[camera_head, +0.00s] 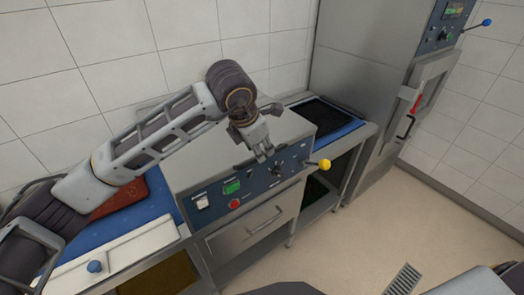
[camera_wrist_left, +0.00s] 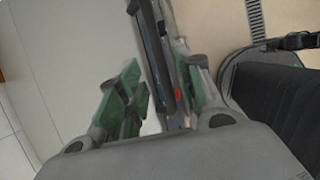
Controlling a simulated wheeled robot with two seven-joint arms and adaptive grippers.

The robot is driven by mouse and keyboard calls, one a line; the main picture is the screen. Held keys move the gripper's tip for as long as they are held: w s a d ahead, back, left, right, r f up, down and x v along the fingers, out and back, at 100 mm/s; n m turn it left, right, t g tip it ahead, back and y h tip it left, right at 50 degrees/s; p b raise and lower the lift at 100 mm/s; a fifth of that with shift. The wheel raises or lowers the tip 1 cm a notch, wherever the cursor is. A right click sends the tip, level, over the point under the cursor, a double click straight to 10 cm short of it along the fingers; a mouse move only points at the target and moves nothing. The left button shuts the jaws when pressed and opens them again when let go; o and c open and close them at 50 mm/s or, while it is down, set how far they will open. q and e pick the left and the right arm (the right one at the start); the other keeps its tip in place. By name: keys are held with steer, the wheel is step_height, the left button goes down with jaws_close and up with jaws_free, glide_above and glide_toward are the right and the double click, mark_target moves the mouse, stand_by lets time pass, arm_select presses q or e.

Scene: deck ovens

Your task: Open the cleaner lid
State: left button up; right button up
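The cleaner is a steel box with a blue front panel (camera_head: 222,192), standing against the tiled wall. Its flat steel lid (camera_head: 205,150) lies down, shut, on top. A dark handle bar (camera_head: 243,166) shows at the lid's front edge, partly hidden by my gripper. My left gripper (camera_head: 264,154) points down over this front edge, right of the lid's middle. In the left wrist view its green-padded fingers (camera_wrist_left: 162,98) are apart, with the dark bar (camera_wrist_left: 163,60) showing between and beyond them. I cannot tell whether they touch it. My right gripper is not in view.
A yellow-knobbed lever (camera_head: 324,164) sticks out at the panel's right end. A blue conveyor bed with a dark tray (camera_head: 320,112) is on the right, and a reddish-brown board (camera_head: 122,196) is on the left. A tall steel cabinet (camera_head: 365,60) stands right. The floor in front is clear.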

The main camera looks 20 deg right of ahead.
arm_select(q)
steer(key=shift+p+x, duration=0.3)
steer(key=shift+x, duration=1.65)
jaws_close()
